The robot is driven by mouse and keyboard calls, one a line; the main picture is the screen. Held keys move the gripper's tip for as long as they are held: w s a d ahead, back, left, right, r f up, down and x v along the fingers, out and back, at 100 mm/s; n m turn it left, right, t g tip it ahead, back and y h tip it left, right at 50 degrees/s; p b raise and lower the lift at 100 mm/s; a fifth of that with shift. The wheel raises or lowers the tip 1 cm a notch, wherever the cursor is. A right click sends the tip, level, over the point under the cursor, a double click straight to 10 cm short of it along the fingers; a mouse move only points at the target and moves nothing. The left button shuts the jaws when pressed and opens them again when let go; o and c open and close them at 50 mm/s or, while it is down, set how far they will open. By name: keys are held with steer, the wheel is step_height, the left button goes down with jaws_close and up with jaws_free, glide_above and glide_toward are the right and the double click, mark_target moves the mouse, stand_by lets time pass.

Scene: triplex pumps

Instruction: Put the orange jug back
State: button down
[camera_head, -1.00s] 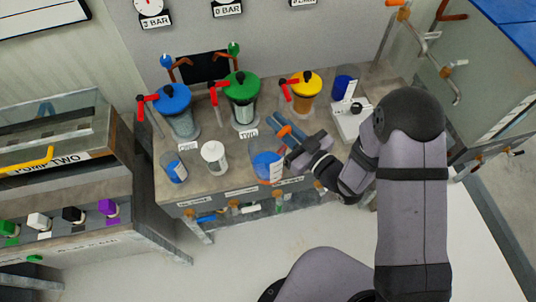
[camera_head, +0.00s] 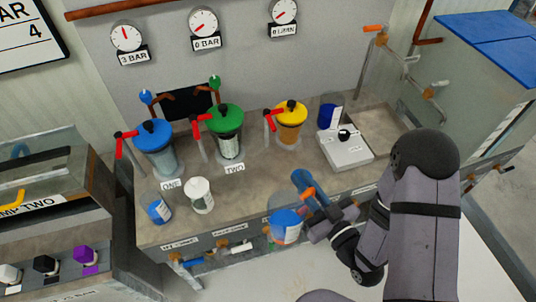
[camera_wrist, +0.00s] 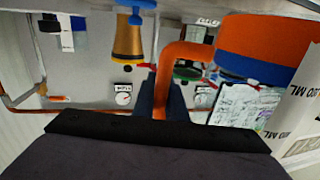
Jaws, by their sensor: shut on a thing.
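My gripper (camera_head: 309,192) is shut on the orange handle (camera_wrist: 168,75) of a jug. The jug (camera_head: 286,228) looks clear with blue inside in the head view, and overlaps the bench's front edge. Whether it touches the bench is unclear. In the wrist view the jug (camera_wrist: 265,38) shows an orange part, a blue band and a clear wall with volume marks, and it is cut off at the edge.
On the bench (camera_head: 225,205) stand a blue-lidded pump (camera_head: 156,147), a green-lidded pump (camera_head: 226,130), a yellow-lidded pump (camera_head: 291,120), a scale-like white box (camera_head: 347,150), a blue cup (camera_head: 159,210), a white container (camera_head: 201,195) and another blue container (camera_head: 328,116).

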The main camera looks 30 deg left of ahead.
steer(key=x, duration=1.2)
steer(key=shift+a+p, duration=0.2)
steer(key=shift+p, duration=0.1)
steer(key=shift+w+r, duration=0.1)
steer(key=shift+w, duration=0.05)
steer(key=shift+w+a+f+p, duration=0.4)
steer(key=shift+w+a, duration=0.15)
steer(key=shift+a, duration=0.3)
steer(key=shift+w+a+f+p, duration=0.35)
steer(key=shift+w+a, duration=0.15)
steer(key=shift+a, duration=0.3)
steer(key=shift+f, duration=0.15)
steer(key=c, duration=1.8)
jaws_free()
steer(key=shift+o, duration=0.2)
